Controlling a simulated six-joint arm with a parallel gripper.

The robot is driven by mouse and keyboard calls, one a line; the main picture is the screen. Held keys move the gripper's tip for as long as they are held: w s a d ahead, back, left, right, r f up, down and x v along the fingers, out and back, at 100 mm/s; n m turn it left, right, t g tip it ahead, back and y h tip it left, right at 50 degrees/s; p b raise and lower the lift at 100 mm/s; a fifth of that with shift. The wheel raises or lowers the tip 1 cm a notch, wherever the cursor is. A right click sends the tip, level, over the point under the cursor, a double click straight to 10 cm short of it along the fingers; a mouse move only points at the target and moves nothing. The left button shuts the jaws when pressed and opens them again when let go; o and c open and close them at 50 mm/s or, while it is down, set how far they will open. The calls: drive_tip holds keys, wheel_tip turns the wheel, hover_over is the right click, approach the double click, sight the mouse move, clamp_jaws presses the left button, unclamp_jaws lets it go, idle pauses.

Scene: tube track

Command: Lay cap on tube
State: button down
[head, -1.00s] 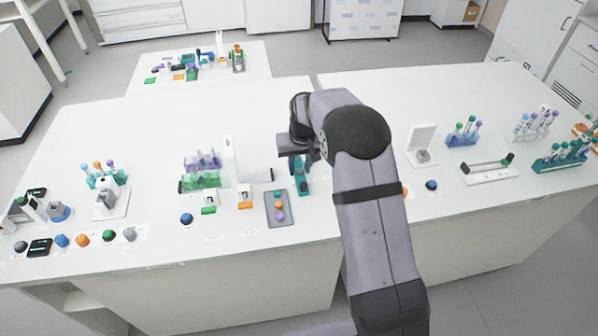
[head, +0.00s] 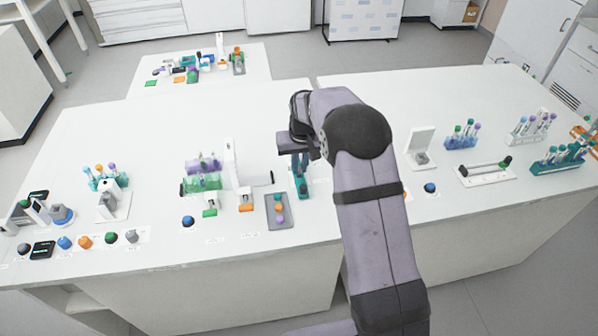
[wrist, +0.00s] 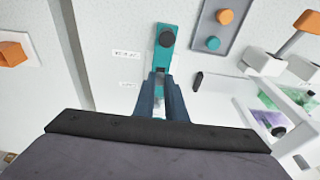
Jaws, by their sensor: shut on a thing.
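My gripper (wrist: 161,90) points down at the teal stand (wrist: 162,58), which has a round black part (wrist: 167,37) on it. In the head view my gripper (head: 300,160) is above the far end of the same stand (head: 301,188). The blue-grey fingers are closed close together. A small pale thing (wrist: 158,105) shows between them, mostly hidden, and I cannot tell whether it is a tube or a cap. A grey tray (head: 270,222) beside the stand holds a teal cap (head: 278,197), an orange cap (head: 280,208) and a purple cap (head: 281,219).
Left of the stand are a white upright device (head: 231,165) and a green rack (head: 203,183). A white stand (head: 421,145) and several tube racks, one of them blue (head: 462,142), are on the right. The table behind the gripper is mostly clear.

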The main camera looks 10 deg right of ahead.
drive_tip(key=shift+r+p, duration=1.15)
drive_tip(key=shift+r, duration=0.7)
